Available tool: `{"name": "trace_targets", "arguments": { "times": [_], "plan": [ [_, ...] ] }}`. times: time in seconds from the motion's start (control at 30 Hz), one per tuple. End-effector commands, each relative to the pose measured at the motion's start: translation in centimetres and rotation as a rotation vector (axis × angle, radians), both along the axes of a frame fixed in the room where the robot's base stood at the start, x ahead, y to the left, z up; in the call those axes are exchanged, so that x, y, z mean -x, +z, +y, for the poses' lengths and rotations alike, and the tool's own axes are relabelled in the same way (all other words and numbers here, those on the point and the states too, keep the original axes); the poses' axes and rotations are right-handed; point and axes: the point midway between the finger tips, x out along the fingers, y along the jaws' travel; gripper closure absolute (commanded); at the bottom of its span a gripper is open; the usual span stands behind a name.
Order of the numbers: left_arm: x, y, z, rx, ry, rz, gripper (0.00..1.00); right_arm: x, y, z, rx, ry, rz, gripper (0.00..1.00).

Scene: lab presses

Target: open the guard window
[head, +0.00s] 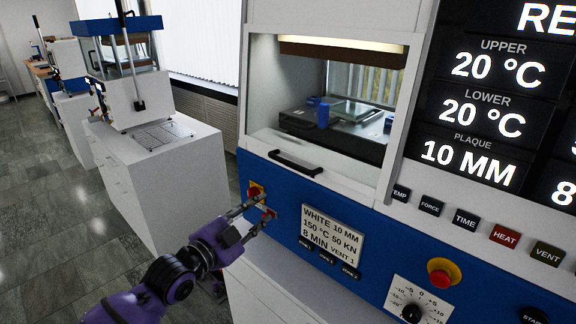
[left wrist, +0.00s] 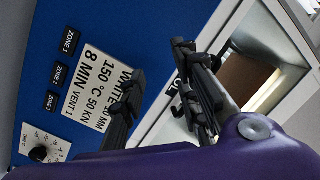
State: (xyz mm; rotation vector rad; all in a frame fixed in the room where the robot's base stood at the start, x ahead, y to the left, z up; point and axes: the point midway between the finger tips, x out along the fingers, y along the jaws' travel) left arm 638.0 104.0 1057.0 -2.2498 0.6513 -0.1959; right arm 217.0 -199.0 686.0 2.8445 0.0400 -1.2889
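The guard window of the press is a framed opening in a white cabinet, with a black bar handle (head: 295,163) at its lower edge in the head view. The handle sits low, at the bottom of the opening. My left gripper (head: 266,205) is below and left of the handle, apart from it in the picture, in front of the blue panel. Its two fingers are spread with nothing between them. They also show spread in the left wrist view (left wrist: 157,62), with the panel behind. My right gripper is not in view.
A red and yellow switch (head: 256,189) is close by the left fingertips. A white label plate (head: 331,234) and a red emergency button (head: 440,275) are on the blue panel (head: 292,204). A white cabinet (head: 160,165) stands left.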

Motion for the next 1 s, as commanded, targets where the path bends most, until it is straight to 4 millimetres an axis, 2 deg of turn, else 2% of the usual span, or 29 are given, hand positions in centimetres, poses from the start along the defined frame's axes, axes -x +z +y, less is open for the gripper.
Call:
{"name": "trace_targets", "arguments": {
  "times": [0.03, 0.1, 0.2, 0.57, 1.0],
  "plan": [
    [-1.3, 3.4, -0.6, -0.081, -0.041, -0.096, 0.71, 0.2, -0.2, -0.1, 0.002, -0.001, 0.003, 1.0],
    [-2.2, 6.6, -1.3, -0.187, -0.085, -0.205, 0.71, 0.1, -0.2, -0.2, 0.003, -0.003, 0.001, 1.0],
    [-2.5, 8.9, -1.9, -0.313, -0.124, -0.324, 0.71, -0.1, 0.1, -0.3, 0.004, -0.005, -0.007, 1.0],
    [-2.1, 9.3, -2.5, -0.56, -0.153, -0.524, 0.71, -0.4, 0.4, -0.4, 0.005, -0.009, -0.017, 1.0],
    [-6.9, 9.8, -6.4, -0.565, -0.15, -0.53, 0.71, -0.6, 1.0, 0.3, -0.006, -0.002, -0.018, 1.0]
  ]
}}
